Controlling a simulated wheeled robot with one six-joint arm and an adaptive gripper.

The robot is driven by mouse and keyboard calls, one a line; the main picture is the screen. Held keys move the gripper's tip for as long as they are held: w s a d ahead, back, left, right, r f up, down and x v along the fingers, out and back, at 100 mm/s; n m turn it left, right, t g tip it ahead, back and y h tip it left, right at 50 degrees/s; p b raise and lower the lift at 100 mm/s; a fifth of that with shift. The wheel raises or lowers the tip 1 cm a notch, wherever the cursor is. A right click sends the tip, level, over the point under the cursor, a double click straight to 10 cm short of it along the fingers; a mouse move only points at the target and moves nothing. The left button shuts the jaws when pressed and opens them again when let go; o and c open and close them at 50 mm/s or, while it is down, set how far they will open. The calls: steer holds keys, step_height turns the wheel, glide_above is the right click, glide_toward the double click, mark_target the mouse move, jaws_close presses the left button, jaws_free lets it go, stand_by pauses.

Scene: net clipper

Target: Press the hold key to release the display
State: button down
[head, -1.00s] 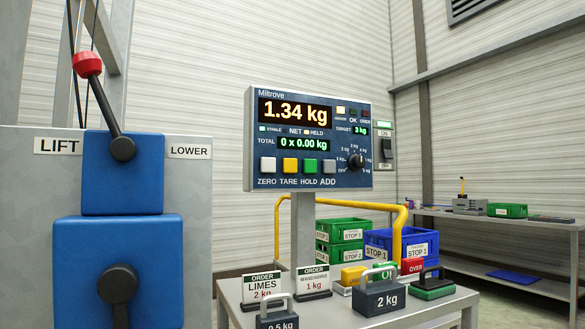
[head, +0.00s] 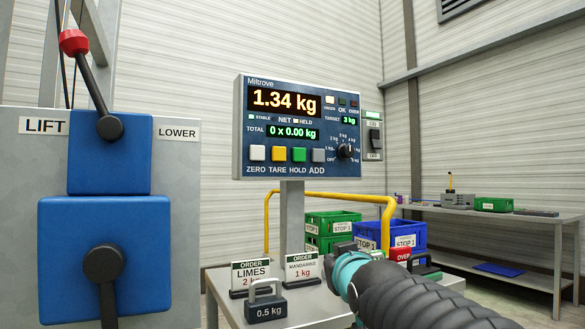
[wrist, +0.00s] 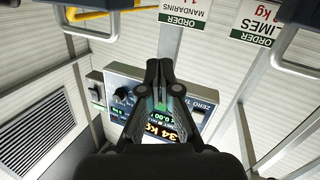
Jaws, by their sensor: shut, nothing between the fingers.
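The scale console (head: 350,105) shows "1.34 kg" on its main display (head: 284,101). Below are white ZERO, yellow TARE, green HOLD (head: 299,155) and grey ADD keys. My gripper (head: 342,249) is low in front of the console, over the table area, well below the keys and apart from them. In the wrist view my gripper (wrist: 158,64) has its fingers together and empty.
A table (head: 225,297) below the console holds order signs (head: 250,278) and a 0.5 kg weight (head: 266,308). Crates (head: 326,224) and a yellow rail (head: 340,195) stand behind. A blue lever unit (head: 108,160) fills the left. Space directly before the keys is clear.

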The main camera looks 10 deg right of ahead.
mark_target(305, 156)
steer(key=w+r+n+t, duration=0.1)
steer(key=w+r+t, duration=0.3)
steer(key=r, duration=0.6)
steer(key=w+r+n+t+b, duration=0.1)
steer(key=w+r+t, duration=0.3)
steer(key=r, duration=0.7)
steer(key=shift+d+r+t, duration=0.3)
steer(key=shift+t, duration=0.6)
steer(key=shift+w, duration=0.15)
steer(key=shift+w+a+p, duration=0.45)
steer(key=shift+w+p, duration=0.35)
steer(key=shift+w, duration=0.6)
steer(key=shift+w+a+p, duration=0.5)
steer(key=shift+w+p, duration=0.3)
steer(key=shift+w, duration=0.55)
steer(key=shift+w+a+p, duration=0.45)
steer(key=shift+w+p, duration=0.35)
steer(key=shift+w, duration=0.6)
steer(key=shift+w, duration=0.15)
steer(key=shift+w+a, duration=0.1)
steer(key=shift+w, duration=0.15)
